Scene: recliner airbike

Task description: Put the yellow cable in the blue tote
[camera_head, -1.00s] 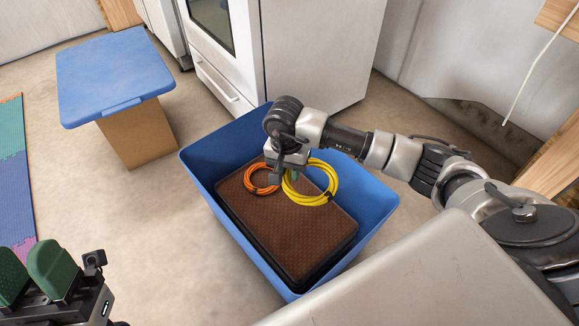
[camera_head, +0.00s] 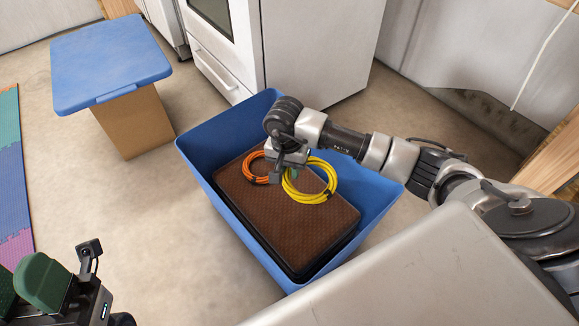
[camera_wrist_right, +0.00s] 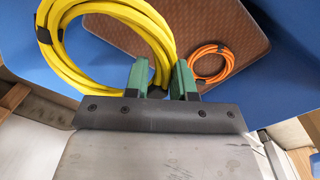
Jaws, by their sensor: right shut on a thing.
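The yellow cable (camera_head: 307,194), a coiled loop with black ties, hangs from my right gripper (camera_head: 288,172) over the blue tote (camera_head: 268,268). In the right wrist view the green fingers (camera_wrist_right: 160,82) are shut on the edge of the yellow coil (camera_wrist_right: 68,68). In the head view the coil overlaps the brown textured top (camera_head: 280,222) of a case inside the tote. I cannot tell whether it touches the case. My left gripper (camera_head: 22,285) shows at the lower left, with its green fingers apart and no object visible between them.
An orange cable coil (camera_head: 258,168) lies on the brown case beside the yellow one. A cardboard box (camera_head: 138,122) with a blue lid (camera_head: 110,60) stands at the upper left. A white stove (camera_head: 220,75) stands behind the tote. Floor left of the tote is clear.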

